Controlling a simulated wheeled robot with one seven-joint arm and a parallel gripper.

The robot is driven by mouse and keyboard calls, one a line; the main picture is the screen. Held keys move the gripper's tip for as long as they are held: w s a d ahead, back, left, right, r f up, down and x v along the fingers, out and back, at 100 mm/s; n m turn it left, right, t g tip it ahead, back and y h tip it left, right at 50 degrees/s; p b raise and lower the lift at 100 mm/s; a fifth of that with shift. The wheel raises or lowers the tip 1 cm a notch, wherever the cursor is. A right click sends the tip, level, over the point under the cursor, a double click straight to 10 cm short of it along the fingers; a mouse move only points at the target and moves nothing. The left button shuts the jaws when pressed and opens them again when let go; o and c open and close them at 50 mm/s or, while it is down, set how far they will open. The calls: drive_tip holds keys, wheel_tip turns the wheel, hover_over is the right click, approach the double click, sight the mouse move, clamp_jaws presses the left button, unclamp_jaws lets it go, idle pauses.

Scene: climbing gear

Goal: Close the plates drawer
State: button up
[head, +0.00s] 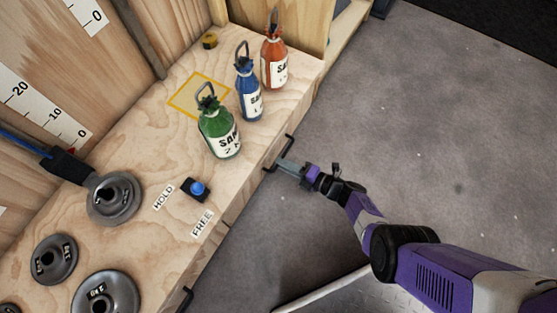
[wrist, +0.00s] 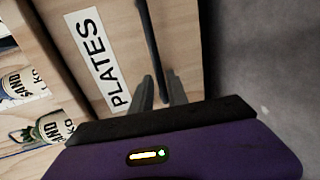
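The plates drawer (wrist: 82,28) shows in the wrist view as a wooden front with a white label (wrist: 97,57) reading PLATES. Its black bar handle (wrist: 152,45) runs down beside the label. My gripper (wrist: 160,80) has one grey finger on each side of the handle, close against it, and looks shut on it. In the head view my gripper (head: 284,164) is at the black handle (head: 289,147) on the bench front. I see no clear gap above the drawer front, but how far it stands out is hard to tell from these angles.
On the bench top (head: 150,160) stand green (head: 217,130), blue (head: 247,90) and orange (head: 273,65) sand bottles. A blue button (head: 197,188) sits between HOLD and FREE labels, with grey weight plates (head: 113,198) nearby. Another handle (head: 186,298) is lower left.

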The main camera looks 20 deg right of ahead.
drive_tip(key=p+v, duration=0.1)
drive_tip(key=v, duration=0.4)
drive_tip(key=shift+s+d, duration=0.1)
drive_tip(key=shift+s, duration=0.15)
idle(0.3)
